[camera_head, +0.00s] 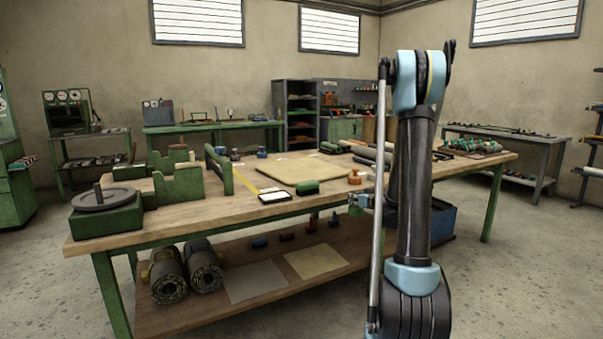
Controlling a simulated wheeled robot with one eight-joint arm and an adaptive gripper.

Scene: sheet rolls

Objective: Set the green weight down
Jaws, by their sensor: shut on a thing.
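My gripper (362,200) is small in view, just left of my upright arm and in front of the workbench's near edge. It is shut on a small green thing (355,210), which looks like the green weight. My arm and its small size hide how it is gripped. The wooden workbench top (220,213) stretches behind it. I cannot tell the gap between the green weight and the bench edge.
A tan board (290,170) lies mid-bench. Grey rolls (368,153) lie behind. Bare wood shows at the front left. A lower shelf holds two dark rolls (203,268).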

